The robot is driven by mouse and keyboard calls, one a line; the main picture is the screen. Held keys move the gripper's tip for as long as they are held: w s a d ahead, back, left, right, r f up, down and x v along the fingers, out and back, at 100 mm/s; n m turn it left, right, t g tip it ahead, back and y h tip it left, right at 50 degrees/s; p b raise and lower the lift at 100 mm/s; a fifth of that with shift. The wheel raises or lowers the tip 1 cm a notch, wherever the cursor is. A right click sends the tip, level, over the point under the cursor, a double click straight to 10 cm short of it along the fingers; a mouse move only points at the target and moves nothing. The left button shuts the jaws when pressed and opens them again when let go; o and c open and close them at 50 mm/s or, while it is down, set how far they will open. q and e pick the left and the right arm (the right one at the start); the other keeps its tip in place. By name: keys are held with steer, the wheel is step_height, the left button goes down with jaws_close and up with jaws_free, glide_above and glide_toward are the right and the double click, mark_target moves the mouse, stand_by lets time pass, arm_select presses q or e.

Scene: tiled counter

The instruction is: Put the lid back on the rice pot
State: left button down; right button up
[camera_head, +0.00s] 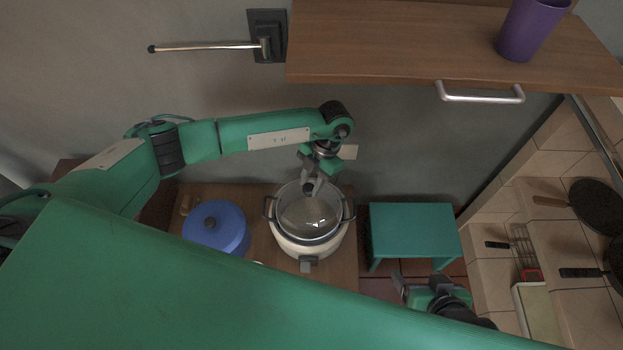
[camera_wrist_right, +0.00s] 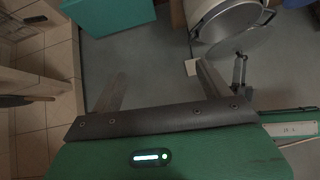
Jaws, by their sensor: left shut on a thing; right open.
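The rice pot (camera_head: 297,247) is a white cooker with a metal pot and side handles, standing on a small wooden table. The clear glass lid (camera_head: 311,217) appears over its mouth. My left gripper (camera_head: 309,187) is shut on the lid's dark knob, on the pot's far side. In the right wrist view, the rice pot (camera_wrist_right: 222,22) is at the top, and the faint lid (camera_wrist_right: 243,43) appears offset from its rim; the exact gap is unclear. My right gripper (camera_head: 417,289) is open and empty, right of the pot; its fingers (camera_wrist_right: 160,86) show in the wrist view.
A blue lidded pot (camera_head: 216,228) stands left of the rice pot on the wooden table (camera_head: 258,206). A teal stool (camera_head: 413,231) stands to the right. A wooden shelf (camera_head: 400,40) with a purple cup (camera_head: 527,30) overhangs above. Pans (camera_head: 592,206) lie on the tiled counter at right.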

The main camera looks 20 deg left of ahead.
mark_target(313, 185)
arm_select(q)
step_height(313, 185, down, 2)
steer(key=shift+b, duration=0.6)
steer(key=shift+f+b, duration=0.45)
steer(key=shift+f, duration=0.1)
steer(key=shift+f+b, duration=0.4)
steer(key=shift+f, duration=0.3)
arm_select(e)
steer(key=w+a+t+y, duration=0.1)
steer(key=a+t+y, duration=0.1)
steer(key=a+t, duration=0.2)
steer(key=shift+w+a+r+y, duration=0.3)
steer(key=shift+w+a+y, duration=0.1)
steer(key=shift+a, duration=0.55)
steer(key=shift+r, duration=0.15)
arm_select(q)
steer(key=shift+f, duration=0.15)
steer(key=shift+c, duration=2.4)
jaws_free()
